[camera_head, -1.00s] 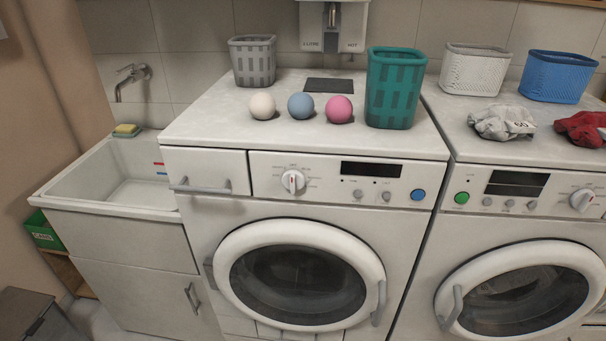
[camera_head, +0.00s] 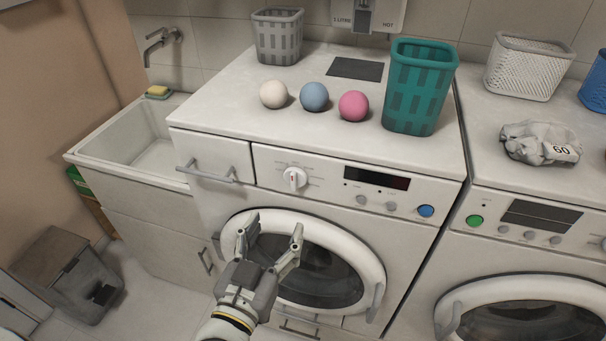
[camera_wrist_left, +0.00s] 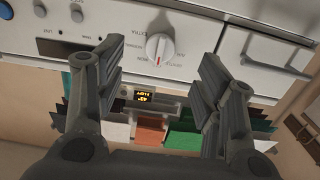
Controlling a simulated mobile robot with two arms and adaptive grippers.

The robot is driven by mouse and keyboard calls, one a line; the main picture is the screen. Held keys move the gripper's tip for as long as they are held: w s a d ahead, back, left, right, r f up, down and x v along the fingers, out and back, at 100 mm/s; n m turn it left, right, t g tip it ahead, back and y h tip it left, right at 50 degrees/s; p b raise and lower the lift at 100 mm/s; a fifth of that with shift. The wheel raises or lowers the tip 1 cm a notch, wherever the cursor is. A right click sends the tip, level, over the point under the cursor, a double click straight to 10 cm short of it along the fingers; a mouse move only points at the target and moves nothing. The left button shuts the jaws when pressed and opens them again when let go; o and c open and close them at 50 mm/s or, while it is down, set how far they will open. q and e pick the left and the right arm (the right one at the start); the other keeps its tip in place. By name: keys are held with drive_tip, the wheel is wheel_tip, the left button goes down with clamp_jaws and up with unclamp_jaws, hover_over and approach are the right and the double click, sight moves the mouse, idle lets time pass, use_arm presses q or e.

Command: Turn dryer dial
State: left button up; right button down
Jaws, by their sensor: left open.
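A round white dial (camera_head: 294,179) with a red mark is on the front panel of the left machine (camera_head: 320,197). It also shows in the left wrist view (camera_wrist_left: 160,47), between and beyond the two fingers, with the picture turned upside down. My left gripper (camera_head: 271,230) is open and empty, in front of the round door (camera_head: 345,262), below the dial and apart from it. The fingers cover part of the door. My right gripper is not in view. No label shows which machine is the dryer.
White, blue and pink balls (camera_head: 354,106) and a teal basket (camera_head: 418,88) stand on the left machine. A drawer handle (camera_head: 207,172) sticks out left of the dial. A second machine (camera_head: 530,235) stands right. A sink (camera_head: 125,145) and grey bin (camera_head: 70,275) are left.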

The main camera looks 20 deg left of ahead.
sight(292, 183)
use_arm(q)
drive_tip(key=w+p, duration=0.1)
drive_tip(key=w, duration=0.2)
drive_tip(key=w+r+p, duration=0.1)
drive_tip(key=w, duration=0.2)
drive_tip(key=w+r+p, duration=0.1)
drive_tip(key=w, duration=0.1)
drive_tip(key=shift+w+p, duration=0.4)
drive_tip(key=shift+w, duration=0.9)
drive_tip(key=shift+f, duration=0.1)
drive_tip(key=shift+c, duration=0.4)
drive_tip(key=c, duration=1)
